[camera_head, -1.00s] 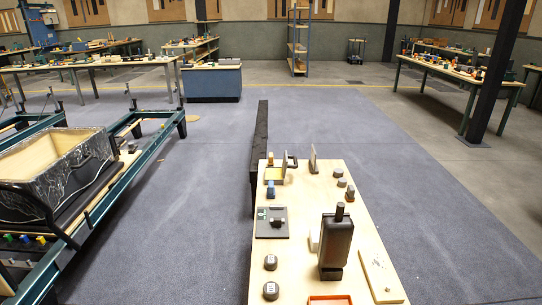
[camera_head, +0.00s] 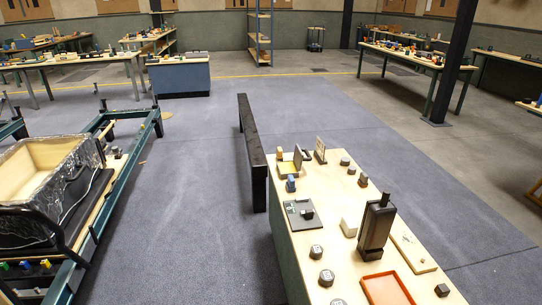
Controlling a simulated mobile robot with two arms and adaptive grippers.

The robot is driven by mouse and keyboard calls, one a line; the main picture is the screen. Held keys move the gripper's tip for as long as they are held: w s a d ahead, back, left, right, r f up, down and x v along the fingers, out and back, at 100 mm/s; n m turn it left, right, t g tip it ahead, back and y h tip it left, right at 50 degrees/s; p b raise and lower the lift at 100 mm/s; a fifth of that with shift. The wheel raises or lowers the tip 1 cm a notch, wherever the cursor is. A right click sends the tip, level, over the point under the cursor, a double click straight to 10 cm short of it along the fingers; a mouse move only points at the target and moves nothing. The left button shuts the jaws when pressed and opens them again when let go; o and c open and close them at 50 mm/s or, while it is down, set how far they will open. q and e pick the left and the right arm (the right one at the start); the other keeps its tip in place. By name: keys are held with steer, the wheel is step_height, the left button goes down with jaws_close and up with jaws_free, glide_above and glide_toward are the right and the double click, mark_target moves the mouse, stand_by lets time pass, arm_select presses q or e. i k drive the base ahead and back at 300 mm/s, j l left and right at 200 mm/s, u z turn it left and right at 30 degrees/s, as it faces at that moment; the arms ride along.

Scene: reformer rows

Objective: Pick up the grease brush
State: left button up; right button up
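I cannot make out a grease brush for certain in the head view. A light wooden workbench (camera_head: 282,236) stands near me at the lower right, with small items on it. Neither of my grippers shows in the view.
A teal-framed reformer (camera_head: 89,233) carrying a foil-wrapped box (camera_head: 66,183) stands at the left. A long black beam (camera_head: 252,150) stands beside the workbench. Blue-grey floor (camera_head: 180,210) lies clear between them. Other tables (camera_head: 408,57) and a dark post (camera_head: 454,70) are further back.

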mark_target(279, 157)
steer(key=i+j+z, duration=0.2)
steer(key=i+j, duration=0.15)
steer(key=j, duration=0.25)
steer(key=i+j+z, duration=0.1)
steer(key=j, duration=0.25)
steer(key=i+j+z, duration=0.25)
steer(key=j, duration=0.45)
steer(key=i, duration=0.1)
